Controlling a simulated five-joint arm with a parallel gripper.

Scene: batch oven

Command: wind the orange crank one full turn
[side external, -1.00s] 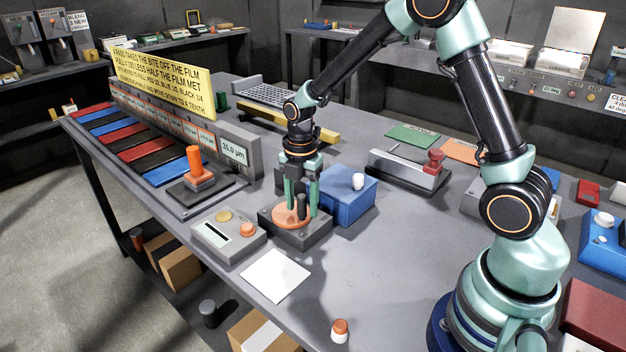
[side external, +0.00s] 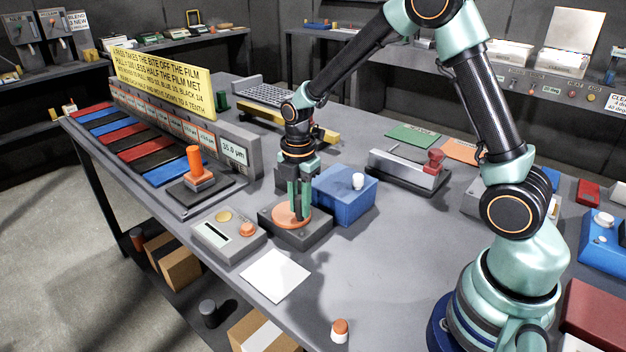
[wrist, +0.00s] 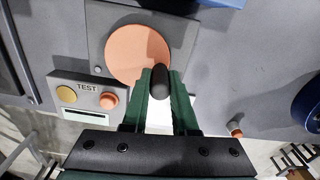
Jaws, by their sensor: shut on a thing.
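The orange crank disc (side external: 286,218) lies on a dark square base (side external: 308,238) near the middle of the bench. It also shows in the wrist view (wrist: 130,52), with a dark upright knob (wrist: 160,84) at its lower right edge. My gripper (side external: 300,214) points down at the disc. Its green fingers are shut on the knob, one on each side, as the wrist view shows. In the side view the fingers mostly hide the knob.
A blue box with a white knob (side external: 345,196) stands close behind the crank. A grey panel with an orange button (side external: 228,238) is at its left, and a white sheet (side external: 274,276) lies in front. An orange-capped piece (side external: 340,331) stands near the front edge.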

